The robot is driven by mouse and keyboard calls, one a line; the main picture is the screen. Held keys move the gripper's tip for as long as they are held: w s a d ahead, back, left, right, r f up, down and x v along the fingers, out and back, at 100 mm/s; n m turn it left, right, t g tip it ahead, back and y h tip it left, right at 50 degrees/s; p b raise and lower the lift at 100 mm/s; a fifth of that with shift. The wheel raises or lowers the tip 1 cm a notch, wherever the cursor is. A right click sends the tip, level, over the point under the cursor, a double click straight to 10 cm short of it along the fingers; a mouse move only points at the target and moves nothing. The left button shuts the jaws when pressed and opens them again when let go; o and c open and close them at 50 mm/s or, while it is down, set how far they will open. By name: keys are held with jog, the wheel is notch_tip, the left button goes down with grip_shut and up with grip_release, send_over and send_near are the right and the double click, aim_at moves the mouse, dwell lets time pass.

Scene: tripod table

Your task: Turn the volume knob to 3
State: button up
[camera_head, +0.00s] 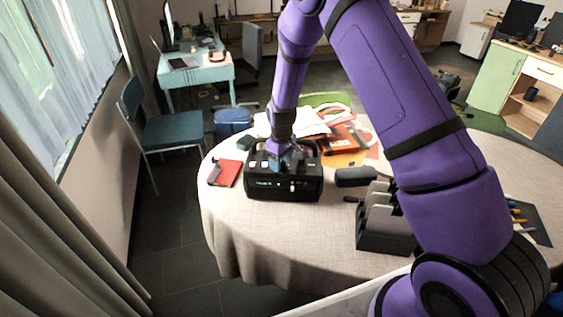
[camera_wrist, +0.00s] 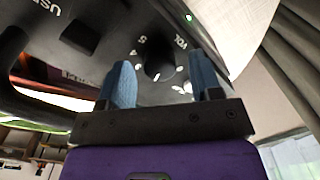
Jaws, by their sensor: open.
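A black radio (camera_head: 283,188) stands on the round table, with green lit marks on its front and light buttons on top. My gripper (camera_head: 286,157) points down at the top of the radio and hides that spot in the head view. In the wrist view, a round black volume knob (camera_wrist: 158,64) shows with white marks around it, "VOL", "5" and "4" among them. The blue fingers of my gripper stand open on either side of the knob, with a gap visible at least on the right. Its lower part and some numbers are hidden; I cannot tell the knob's setting.
The round table (camera_head: 232,222) has a pale cloth. A dark grey slotted holder (camera_head: 384,222) stands to the right. The cloth in front of the radio is clear.

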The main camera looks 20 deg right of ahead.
jog(key=shift+f, duration=0.25)
jog(key=c, duration=0.9)
jog(key=shift+c, duration=0.2)
jog(key=m, duration=0.3)
jog(key=shift+m, duration=2.3)
